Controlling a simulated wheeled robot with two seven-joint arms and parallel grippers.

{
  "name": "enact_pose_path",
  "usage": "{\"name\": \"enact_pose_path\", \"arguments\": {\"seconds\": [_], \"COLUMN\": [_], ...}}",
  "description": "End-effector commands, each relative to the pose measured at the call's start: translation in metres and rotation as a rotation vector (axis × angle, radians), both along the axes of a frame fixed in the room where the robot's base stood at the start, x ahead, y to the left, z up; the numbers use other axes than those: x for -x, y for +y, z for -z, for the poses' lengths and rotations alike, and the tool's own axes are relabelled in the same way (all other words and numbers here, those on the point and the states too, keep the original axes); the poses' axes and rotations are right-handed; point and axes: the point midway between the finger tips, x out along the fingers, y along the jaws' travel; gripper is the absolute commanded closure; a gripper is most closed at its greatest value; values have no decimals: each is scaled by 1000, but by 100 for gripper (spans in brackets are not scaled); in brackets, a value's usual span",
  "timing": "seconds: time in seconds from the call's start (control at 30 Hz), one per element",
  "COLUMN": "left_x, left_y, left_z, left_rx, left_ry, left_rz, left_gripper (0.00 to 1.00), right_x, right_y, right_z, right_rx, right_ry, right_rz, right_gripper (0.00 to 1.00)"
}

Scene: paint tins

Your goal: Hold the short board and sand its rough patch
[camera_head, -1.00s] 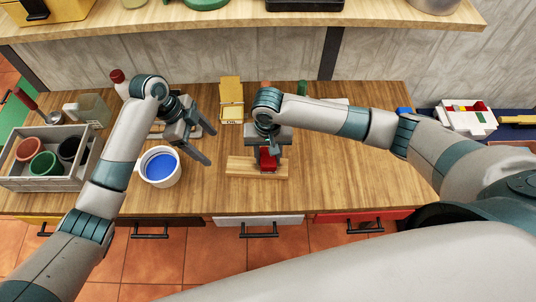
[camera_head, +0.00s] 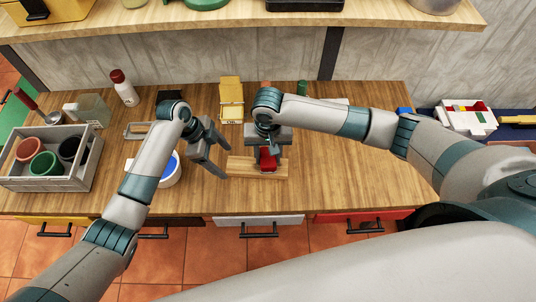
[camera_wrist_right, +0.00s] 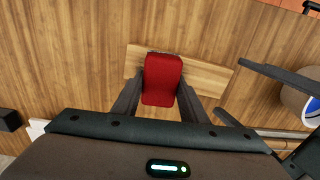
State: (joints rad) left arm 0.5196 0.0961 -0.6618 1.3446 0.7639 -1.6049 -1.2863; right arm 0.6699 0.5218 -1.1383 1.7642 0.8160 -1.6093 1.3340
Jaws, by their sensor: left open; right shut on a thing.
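The short board (camera_head: 240,166) lies flat on the bench, pale wood, and also shows in the right wrist view (camera_wrist_right: 210,76). A red sanding block (camera_head: 268,163) is over the board's middle, and its red top fills the centre of the right wrist view (camera_wrist_right: 162,78). My right gripper (camera_head: 267,157) is shut on the red block from above. I cannot tell whether the block touches the board. No rough patch shows; the block and fingers cover the middle. My left gripper (camera_head: 229,164) is open and empty, its fingertips close to the board's left end.
A white cup of blue paint (camera_head: 171,172) stands just left of my left gripper, partly behind my arm. A grey crate of pots (camera_head: 88,172) is at the far left. The bench right of the board is clear.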

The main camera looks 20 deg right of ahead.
Motion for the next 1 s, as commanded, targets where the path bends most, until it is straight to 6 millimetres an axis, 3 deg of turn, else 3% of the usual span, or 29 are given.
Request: {"name": "enact_pose_path", "arguments": {"seconds": [0.3,0.7,0.93,1.0], "left_x": [3,4,4,4], "left_y": [-9,-10,-10,-10], "left_z": [23,25,25,25], "left_rx": [1,0,0,0], "left_ry": [0,-1,-1,-1], "left_rz": [0,1,1,1], "left_gripper": [27,27,82,85], "right_x": [0,0,0,0], "right_y": [0,0,0,0], "right_z": [0,0,0,0], "right_rx": [0,0,0,0], "right_ry": [0,0,0,0], "right_rz": [0,0,0,0], "right_gripper": [79,79,79,79]}}
